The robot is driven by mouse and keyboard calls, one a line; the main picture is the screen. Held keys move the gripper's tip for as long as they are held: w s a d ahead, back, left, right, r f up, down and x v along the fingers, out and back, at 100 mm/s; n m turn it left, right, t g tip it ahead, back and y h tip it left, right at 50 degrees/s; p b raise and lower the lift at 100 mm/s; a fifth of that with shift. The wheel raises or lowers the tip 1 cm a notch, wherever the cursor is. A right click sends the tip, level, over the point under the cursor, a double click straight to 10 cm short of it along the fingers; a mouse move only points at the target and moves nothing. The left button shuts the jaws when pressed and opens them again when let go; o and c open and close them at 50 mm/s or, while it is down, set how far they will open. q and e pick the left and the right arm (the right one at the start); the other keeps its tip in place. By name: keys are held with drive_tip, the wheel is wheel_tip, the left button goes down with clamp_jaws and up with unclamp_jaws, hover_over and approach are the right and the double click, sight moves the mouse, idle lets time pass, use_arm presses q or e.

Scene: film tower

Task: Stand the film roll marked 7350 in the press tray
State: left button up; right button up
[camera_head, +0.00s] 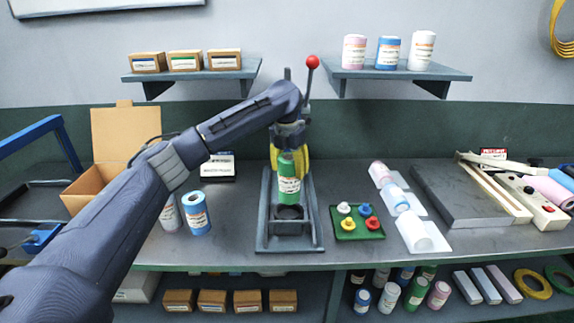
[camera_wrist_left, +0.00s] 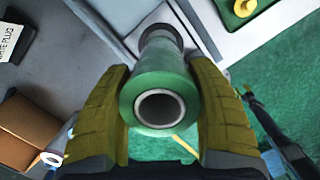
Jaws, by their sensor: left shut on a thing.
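A green film roll (camera_head: 289,187) with a white label is upright over the press tray (camera_head: 263,240). I cannot read the number on its label. My left gripper (camera_head: 290,160) has yellow fingers and is shut on the roll's upper part. In the left wrist view the fingers sit on both sides of the green roll (camera_wrist_left: 165,70), and its open core faces the camera. The roll's lower end is at the tray's dark round seat (camera_head: 290,212); I cannot tell if it touches. My right gripper is not in view.
A press lever with a red knob (camera_head: 312,62) rises behind the gripper. A blue roll (camera_head: 196,214) stands left of the tray. A green board with coloured plugs (camera_head: 345,233) lies to the right, beside rolls on white stands (camera_head: 435,247). An open cardboard box (camera_head: 115,160) is at left.

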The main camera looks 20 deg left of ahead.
use_arm(q)
drive_tip(key=shift+f, duration=2.1)
drive_tip(key=shift+f, duration=2)
idle(0.7)
drive_tip(key=o, duration=1.6)
drive_tip(key=shift+o, duration=0.2)
drive_tip(key=shift+s+f, duration=0.1)
wheel_tip(320, 180, up, 12)
drive_tip(key=s, duration=0.1)
drive_tip(key=shift+s+a, duration=0.15)
drive_tip(key=shift+a, duration=0.05)
